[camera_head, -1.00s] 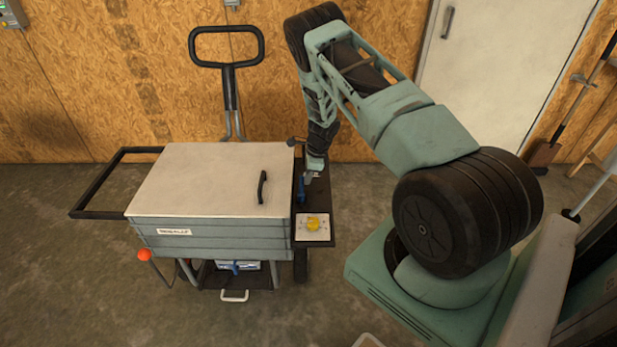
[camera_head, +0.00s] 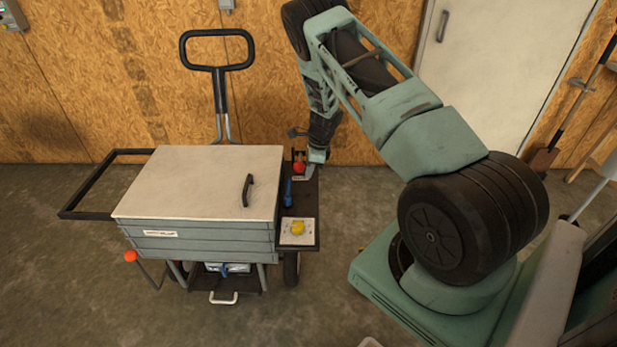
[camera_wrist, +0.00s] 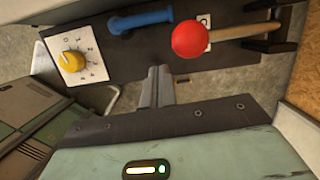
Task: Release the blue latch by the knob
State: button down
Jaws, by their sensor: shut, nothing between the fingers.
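The blue latch (camera_head: 287,193) is a short blue bar on the dark side shelf of the grey cart. In the wrist view the latch (camera_wrist: 140,20) lies across the top, between a yellow knob (camera_wrist: 71,60) on a white dial plate and a red ball (camera_wrist: 193,40) on a wooden-coloured lever. In the head view the yellow knob (camera_head: 297,228) is in front of the latch and the red ball (camera_head: 299,168) behind it. My gripper (camera_wrist: 158,72) is shut and empty. Its tips are below the latch in the wrist view, apart from it.
The cart's pale lid (camera_head: 200,180) with a black handle (camera_head: 247,190) is left of the shelf. A tall black pull handle (camera_head: 218,68) stands behind the cart. The wood-panel wall is close behind. Floor is open in front.

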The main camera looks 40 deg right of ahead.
jog(key=a+v, duration=0.1)
jog(key=v, duration=0.5)
jog(key=shift+d, duration=0.45)
jog(key=shift+r, duration=0.1)
